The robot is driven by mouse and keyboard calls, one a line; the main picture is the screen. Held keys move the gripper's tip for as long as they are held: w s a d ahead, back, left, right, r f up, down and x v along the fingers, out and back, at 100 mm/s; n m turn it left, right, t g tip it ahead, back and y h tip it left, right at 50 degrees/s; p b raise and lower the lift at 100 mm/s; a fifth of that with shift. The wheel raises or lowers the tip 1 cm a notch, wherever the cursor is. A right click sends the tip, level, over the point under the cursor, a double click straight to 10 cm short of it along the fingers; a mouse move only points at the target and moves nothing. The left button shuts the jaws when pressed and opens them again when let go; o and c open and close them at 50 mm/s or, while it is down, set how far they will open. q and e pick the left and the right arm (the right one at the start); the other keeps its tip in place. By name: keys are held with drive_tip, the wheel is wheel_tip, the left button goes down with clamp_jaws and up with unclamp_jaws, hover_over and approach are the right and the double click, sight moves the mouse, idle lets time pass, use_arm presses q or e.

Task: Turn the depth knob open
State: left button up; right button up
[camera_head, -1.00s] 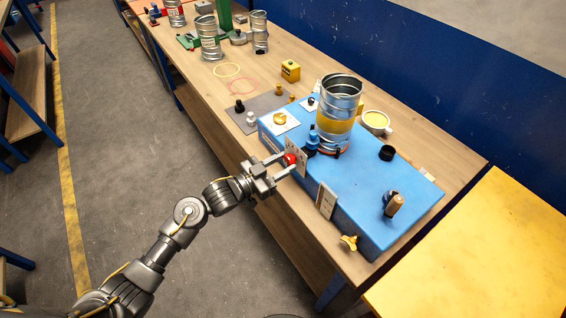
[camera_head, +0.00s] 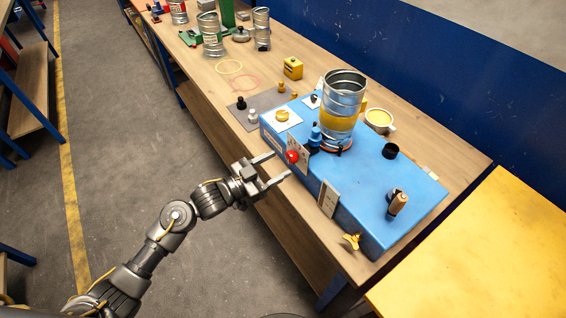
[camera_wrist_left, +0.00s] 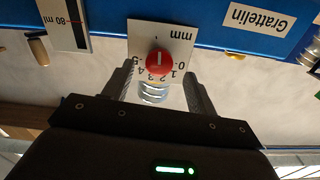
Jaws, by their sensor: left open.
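The red knob (camera_head: 292,157) sits on the front face of the blue machine (camera_head: 385,180). In the left wrist view the red knob (camera_wrist_left: 160,64) has a white line, roughly upright in the picture. It is on a white plate (camera_wrist_left: 172,36) marked "mm" with a scale from 0 to 5. My left gripper (camera_head: 281,166) is open in front of the knob, its fingertips apart from it. In the left wrist view my left gripper's fingers (camera_wrist_left: 160,78) stand either side of the knob with gaps. My right gripper is not in view.
A metal duct (camera_head: 340,110) stands on the machine. A slotted scale plate (camera_head: 328,198) and a yellow wing knob (camera_head: 351,241) are on the front face to the right. A yellow table (camera_head: 490,260) is at the right. Floor is free at the left.

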use_arm(q)
drive_tip(key=b+v, duration=0.1)
drive_tip(key=v, duration=0.6)
drive_tip(key=shift+a+b, duration=0.3)
drive_tip(key=shift+b, duration=0.1)
drive_tip(key=shift+s, duration=0.1)
